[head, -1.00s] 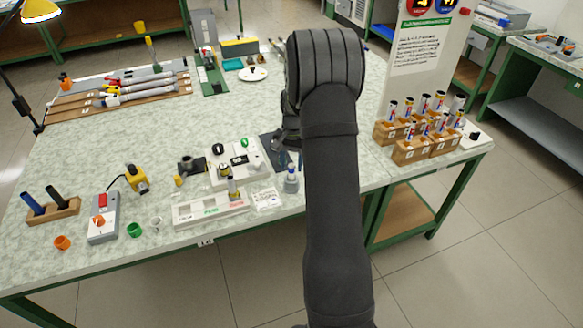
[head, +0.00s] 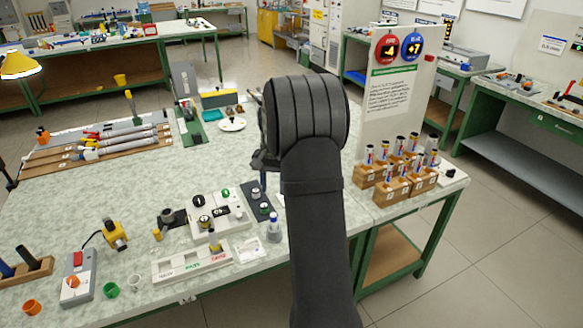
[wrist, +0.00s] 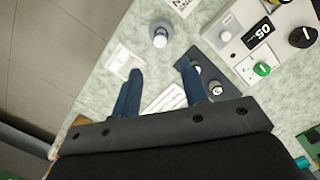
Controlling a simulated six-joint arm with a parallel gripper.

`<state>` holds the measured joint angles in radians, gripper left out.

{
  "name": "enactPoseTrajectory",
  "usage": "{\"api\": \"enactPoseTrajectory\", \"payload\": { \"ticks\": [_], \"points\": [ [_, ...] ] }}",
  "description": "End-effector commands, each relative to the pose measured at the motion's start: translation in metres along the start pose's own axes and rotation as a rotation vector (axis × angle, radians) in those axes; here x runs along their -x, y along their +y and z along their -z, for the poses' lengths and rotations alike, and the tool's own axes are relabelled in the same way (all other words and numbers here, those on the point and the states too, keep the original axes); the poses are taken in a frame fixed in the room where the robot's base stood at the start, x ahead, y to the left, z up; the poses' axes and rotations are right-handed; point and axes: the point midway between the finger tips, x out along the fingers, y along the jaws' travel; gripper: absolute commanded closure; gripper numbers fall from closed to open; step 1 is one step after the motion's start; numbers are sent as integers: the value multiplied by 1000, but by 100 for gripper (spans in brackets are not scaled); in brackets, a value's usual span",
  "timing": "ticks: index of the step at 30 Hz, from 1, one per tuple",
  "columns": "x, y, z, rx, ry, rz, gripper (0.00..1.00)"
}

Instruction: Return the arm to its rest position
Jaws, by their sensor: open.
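My gripper shows in the wrist view (wrist: 158,67), with its two blue fingers apart and nothing between them. It is above the table (head: 120,205), over the area by a dark pad (head: 251,188) that carries small round pieces. The pad also shows in the wrist view (wrist: 222,75), right of the fingers. In the head view my dark arm rises from the bottom middle and hides most of the gripper; only dark parts show left of the arm's bend.
A white device with knobs (head: 232,222) stands left of the pad, and a small bottle (head: 274,228) stands in front. Wooden blocks with labelled rods (head: 392,189) stand right of my arm, before an upright sign board (head: 398,100). Long grey rods (head: 110,148) lie at the left.

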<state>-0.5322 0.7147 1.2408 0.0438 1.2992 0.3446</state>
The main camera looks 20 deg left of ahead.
Motion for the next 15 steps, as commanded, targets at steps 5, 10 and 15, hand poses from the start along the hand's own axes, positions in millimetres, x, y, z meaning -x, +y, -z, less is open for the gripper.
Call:
{"api": "enactPoseTrajectory", "payload": {
  "ticks": [5, 10, 15],
  "points": [
    [-18, 0, 0, 0, -3, -1, 60],
    [-51, 0, -1, 1, -5, -2, 60],
    [-85, 0, -1, 1, -4, -1, 60]
  ]
}}
